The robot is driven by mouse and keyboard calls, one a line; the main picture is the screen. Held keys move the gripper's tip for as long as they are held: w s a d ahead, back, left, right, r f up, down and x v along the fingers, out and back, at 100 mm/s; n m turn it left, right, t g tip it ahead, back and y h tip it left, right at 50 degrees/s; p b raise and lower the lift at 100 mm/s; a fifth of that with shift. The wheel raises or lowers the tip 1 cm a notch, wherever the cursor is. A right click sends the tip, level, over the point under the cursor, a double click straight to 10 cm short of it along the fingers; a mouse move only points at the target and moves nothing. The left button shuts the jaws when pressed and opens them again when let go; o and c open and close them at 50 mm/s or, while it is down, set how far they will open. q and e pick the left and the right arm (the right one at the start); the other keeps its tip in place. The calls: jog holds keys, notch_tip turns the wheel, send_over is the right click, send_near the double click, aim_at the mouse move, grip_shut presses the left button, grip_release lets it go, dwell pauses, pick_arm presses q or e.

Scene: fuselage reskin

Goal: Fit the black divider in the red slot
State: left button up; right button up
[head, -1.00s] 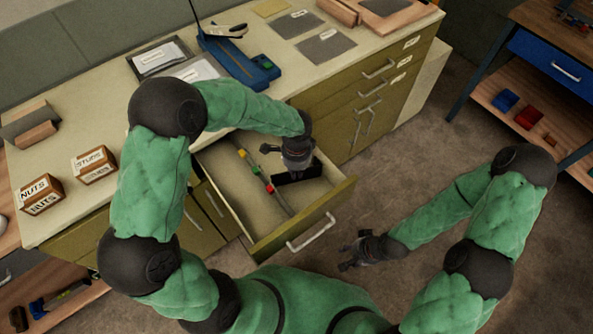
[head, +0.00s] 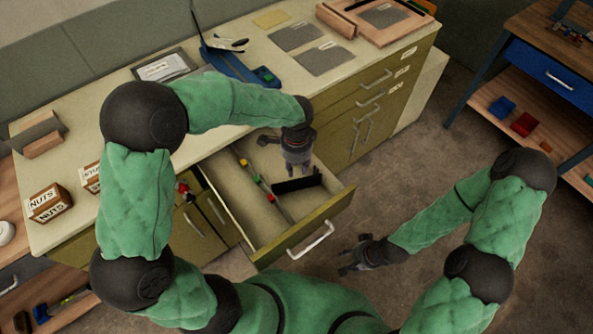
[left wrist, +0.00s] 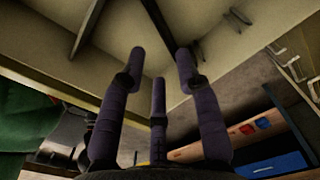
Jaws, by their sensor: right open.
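The black divider (head: 298,184) stands on edge in the open drawer (head: 262,218). Its left end is beside the red slot (head: 270,198) on the strip with coloured marks; I cannot tell whether that end is seated in it. My left gripper (head: 297,168) is above the divider, apart from it, fingers pointing down. In the left wrist view its fingers (left wrist: 160,66) are spread with nothing between them. Dark bars also show there, but I cannot tell which is the divider. My right gripper (head: 352,262) is open and empty, outside the drawer at the right.
The drawer front with its handle (head: 312,242) faces my body. The counter (head: 225,118) above holds a blue tool (head: 235,68), grey sheets (head: 325,58) and boxes marked NUTS (head: 48,203). A workbench (head: 545,110) stands at the right. The floor between is clear.

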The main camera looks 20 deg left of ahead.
pick_arm(q)
jog(key=shift+r+p, duration=0.3)
jog(key=shift+r, duration=1.3)
